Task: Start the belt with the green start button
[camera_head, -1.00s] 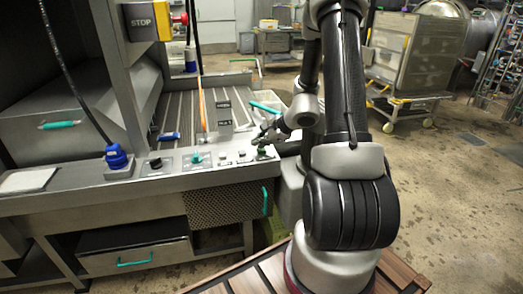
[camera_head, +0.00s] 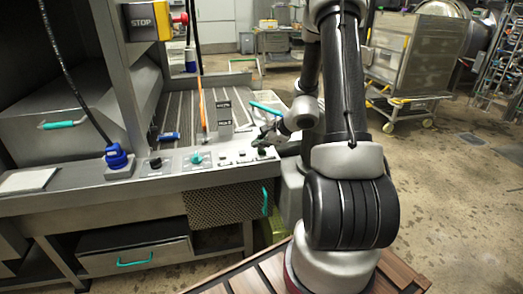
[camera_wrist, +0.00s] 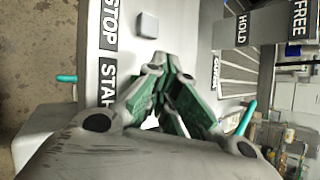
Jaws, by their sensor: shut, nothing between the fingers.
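The control panel (camera_head: 180,172) runs along the front of the belt station. In the wrist view, a STOP label (camera_wrist: 110,25) sits beside a pale square button (camera_wrist: 147,24), and a partly covered START label (camera_wrist: 107,82) is farther down. My gripper (camera_head: 262,146) is over the panel's right end, fingers shut and empty. In the wrist view its green-padded fingers (camera_wrist: 168,62) meet at the tips over the area beside the START label. The green start button cannot be made out there; the fingers hide that spot. Contact with the panel cannot be told.
A teal knob (camera_head: 196,158), a black knob (camera_head: 155,163) and a blue plug (camera_head: 116,157) stand left along the panel. The ribbed belt bed (camera_head: 180,108) lies behind. A yellow STOP box (camera_head: 148,21) hangs above. A wheeled cart (camera_head: 405,60) stands back right.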

